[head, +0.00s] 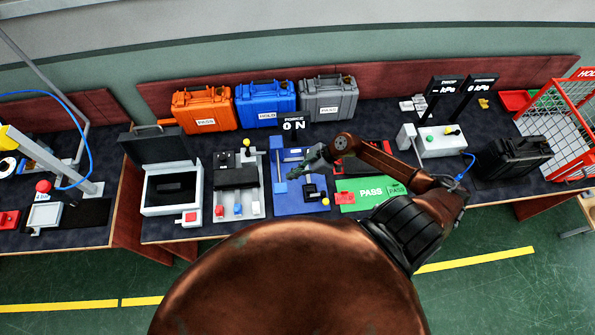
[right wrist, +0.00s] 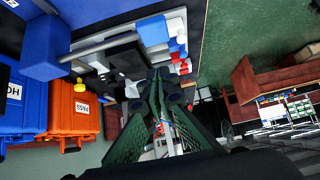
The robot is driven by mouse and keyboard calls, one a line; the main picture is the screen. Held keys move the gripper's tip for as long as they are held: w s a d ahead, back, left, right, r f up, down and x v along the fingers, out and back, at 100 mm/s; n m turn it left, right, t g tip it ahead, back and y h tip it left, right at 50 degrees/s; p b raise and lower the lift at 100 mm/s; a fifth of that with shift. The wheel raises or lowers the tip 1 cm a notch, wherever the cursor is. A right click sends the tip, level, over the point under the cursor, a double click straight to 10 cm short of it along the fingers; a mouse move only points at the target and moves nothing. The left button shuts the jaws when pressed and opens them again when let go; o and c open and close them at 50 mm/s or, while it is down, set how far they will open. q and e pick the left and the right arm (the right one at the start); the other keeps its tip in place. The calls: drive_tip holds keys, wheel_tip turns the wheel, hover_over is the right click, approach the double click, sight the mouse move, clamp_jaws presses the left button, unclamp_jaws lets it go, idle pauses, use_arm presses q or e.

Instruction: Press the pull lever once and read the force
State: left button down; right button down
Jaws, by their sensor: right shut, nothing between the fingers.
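The blue pull-test fixture (head: 300,207) stands mid-bench, with an upright blue part (head: 277,160) on its left side. Which part is the lever is hard to tell at this size. The force display (head: 293,125) behind it reads 0 N. My right gripper (head: 295,171) is shut and empty, over the fixture and close to its upright part; contact cannot be told. In the right wrist view its green-grey fingers (right wrist: 160,78) are together, with a blue block (right wrist: 45,47) on a grey bar at upper left. My left gripper is not in view.
Orange (head: 202,110), blue (head: 266,103) and grey (head: 328,98) cases line the back. A grey fixture (head: 237,200) stands left of the blue one. A green PASS mat (head: 371,194) lies right, under my arm. A black case (head: 513,157) and red cage (head: 560,125) stand far right.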

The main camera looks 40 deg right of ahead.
sight(278, 187)
drive_tip(key=x, duration=0.5)
drive_tip(key=shift+a+f+p, duration=0.15)
drive_tip(key=shift+p, duration=0.15)
wheel_tip(278, 187, down, 2)
drive_tip(key=shift+f, duration=0.85)
drive_tip(key=shift+f, duration=0.1)
